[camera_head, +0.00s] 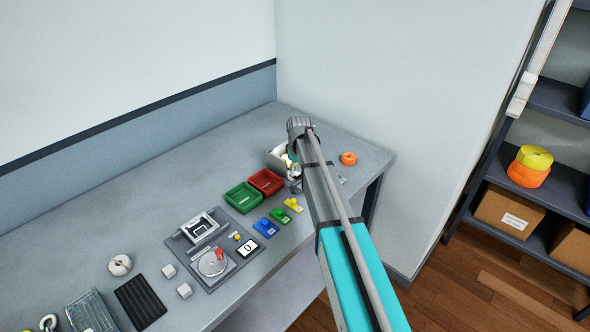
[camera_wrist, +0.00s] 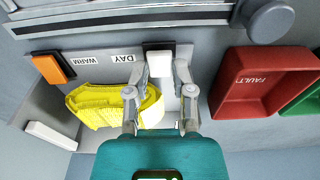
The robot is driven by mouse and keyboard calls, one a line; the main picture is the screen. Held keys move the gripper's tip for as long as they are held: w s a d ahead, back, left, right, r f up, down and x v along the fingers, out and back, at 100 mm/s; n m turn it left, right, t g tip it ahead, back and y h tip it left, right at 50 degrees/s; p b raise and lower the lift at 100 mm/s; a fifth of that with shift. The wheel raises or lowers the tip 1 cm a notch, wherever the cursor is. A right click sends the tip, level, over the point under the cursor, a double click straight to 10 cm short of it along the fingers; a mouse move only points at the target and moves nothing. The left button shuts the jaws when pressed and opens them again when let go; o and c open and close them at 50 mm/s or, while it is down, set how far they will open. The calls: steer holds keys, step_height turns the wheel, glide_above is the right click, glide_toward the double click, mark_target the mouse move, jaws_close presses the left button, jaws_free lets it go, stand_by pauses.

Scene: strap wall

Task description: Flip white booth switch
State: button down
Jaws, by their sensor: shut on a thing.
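The white booth switch (camera_wrist: 164,57) shows in the wrist view on a dark base, beside the label DAY (camera_wrist: 124,57). My gripper (camera_wrist: 164,72) has one finger on each side of it and is shut on it. An orange switch (camera_wrist: 53,69) is at the left, next to the label WARM (camera_wrist: 80,60). In the head view the light grey booth (camera_head: 276,158) stands at the back of the bench, partly hidden by my arm; the white switch cannot be made out there.
A yellow strap roll (camera_wrist: 100,104) lies close beside my left finger. A red bin (camera_wrist: 262,86) and a green bin (camera_head: 242,197) stand nearby. A grey bench (camera_head: 140,190) carries several fixtures; an orange roll (camera_head: 348,158) lies near its right end.

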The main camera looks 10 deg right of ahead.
steer(key=shift+s, duration=0.1)
steer(key=shift+c, duration=2.4)
jaws_free()
steer(key=shift+r, duration=0.1)
